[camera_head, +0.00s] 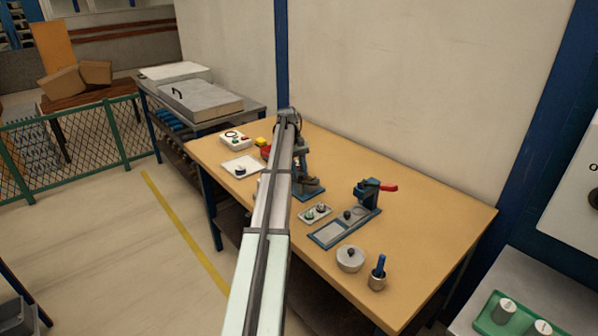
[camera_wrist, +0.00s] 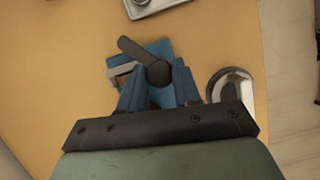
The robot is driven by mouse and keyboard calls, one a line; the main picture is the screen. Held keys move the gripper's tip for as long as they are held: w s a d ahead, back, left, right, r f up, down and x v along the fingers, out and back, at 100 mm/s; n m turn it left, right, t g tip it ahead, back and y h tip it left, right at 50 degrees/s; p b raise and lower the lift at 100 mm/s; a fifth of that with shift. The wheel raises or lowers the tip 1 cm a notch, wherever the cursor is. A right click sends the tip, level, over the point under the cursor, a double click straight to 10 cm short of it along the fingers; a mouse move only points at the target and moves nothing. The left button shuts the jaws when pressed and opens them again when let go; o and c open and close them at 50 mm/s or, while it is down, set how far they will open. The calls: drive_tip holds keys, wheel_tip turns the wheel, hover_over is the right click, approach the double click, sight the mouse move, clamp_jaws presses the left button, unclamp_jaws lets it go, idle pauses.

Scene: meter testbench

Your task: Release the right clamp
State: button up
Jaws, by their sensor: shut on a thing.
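The clamp with the red handle (camera_head: 388,188) stands on a blue fixture (camera_head: 328,234) at the right of the bench in the head view. Its handle sticks out to the right, and my gripper is apart from it. My gripper (camera_wrist: 159,88) is at a different blue-based device (camera_head: 311,194) near the bench's middle. In the wrist view its blue fingers are shut on a dark round-ended lever (camera_wrist: 136,49), above a blue base (camera_wrist: 160,48). The fingers hide part of the lever and base. My arm hides part of this device in the head view.
A small plate with knobs (camera_head: 316,213) lies between the two blue devices. A round lidded pot (camera_head: 350,259) and a cup with a blue handle (camera_head: 378,274) stand near the front right. A white plate (camera_head: 238,163) with a black knob lies at the left.

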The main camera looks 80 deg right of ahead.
drive_tip(key=o, duration=1)
drive_tip(key=shift+o, duration=0.2)
drive_tip(key=shift+w+d+r, duration=0.15)
drive_tip(key=shift+d+r, duration=0.05)
drive_tip(key=shift+r, duration=0.2)
drive_tip(key=w+d, duration=0.7)
drive_tip(key=d, duration=0.2)
drive_tip(key=shift+w+d, duration=0.15)
drive_tip(key=shift+d, duration=0.15)
drive_tip(key=shift+r, duration=0.1)
